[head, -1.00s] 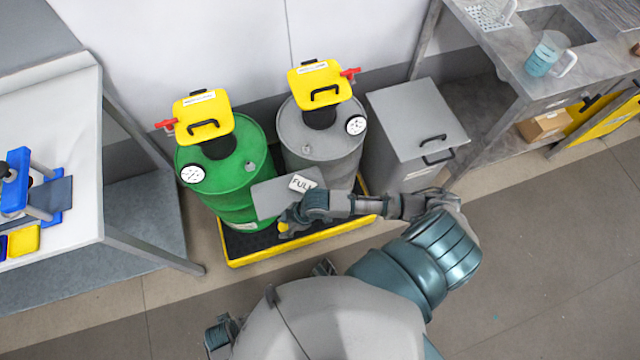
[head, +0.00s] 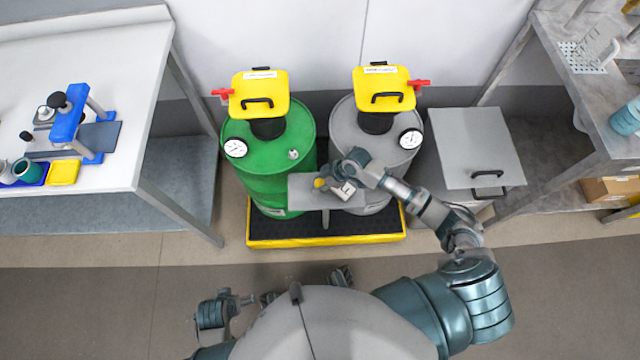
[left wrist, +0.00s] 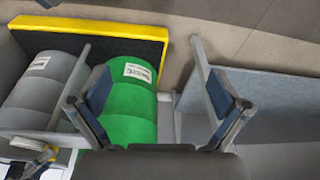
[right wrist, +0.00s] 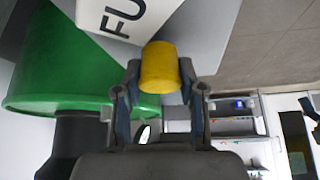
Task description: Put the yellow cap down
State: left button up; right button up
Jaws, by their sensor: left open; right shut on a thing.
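The yellow cap (right wrist: 160,68) is a short cylinder between the fingers of my right gripper (right wrist: 160,82), which is shut on it. In the head view, the cap (head: 319,183) is over a small grey plate (head: 305,194) in front of the drums. The FULL sign (head: 347,189) is beside the gripper; it also shows close by in the right wrist view (right wrist: 118,14). I cannot tell whether the cap touches the plate. My left gripper (left wrist: 160,92) is open and empty, its fingers wide apart.
A green drum (head: 262,165) and a grey drum (head: 368,130) with yellow lids stand on a yellow-edged pallet (head: 325,240). A grey bin (head: 473,150) stands right of them. A white-topped table (head: 80,80) is at left, a metal bench (head: 590,110) at right. The front floor is open.

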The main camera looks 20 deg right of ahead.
jog(key=shift+a+f, duration=0.35)
jog(key=shift+f, duration=0.25)
jog(key=shift+a, duration=0.6)
jog(key=o, duration=0.5)
jog(key=shift+d, duration=0.2)
jog(key=o, duration=0.3)
jog(key=shift+d+f, duration=0.1)
jog(key=shift+d, duration=0.45)
jog(key=shift+a, duration=0.15)
jog(key=r, duration=0.2)
jog(key=r+p, duration=0.1)
jog(key=r, duration=0.1)
jog(key=shift+s+d, duration=0.4)
pick_arm(q)
notch_tip(320, 180, down, 7)
jog(key=a+p, duration=0.1)
jog(key=shift+p, duration=0.3)
pick_arm(e)
jog(key=v, duration=0.8)
jog(key=shift+s+d+f, duration=0.1)
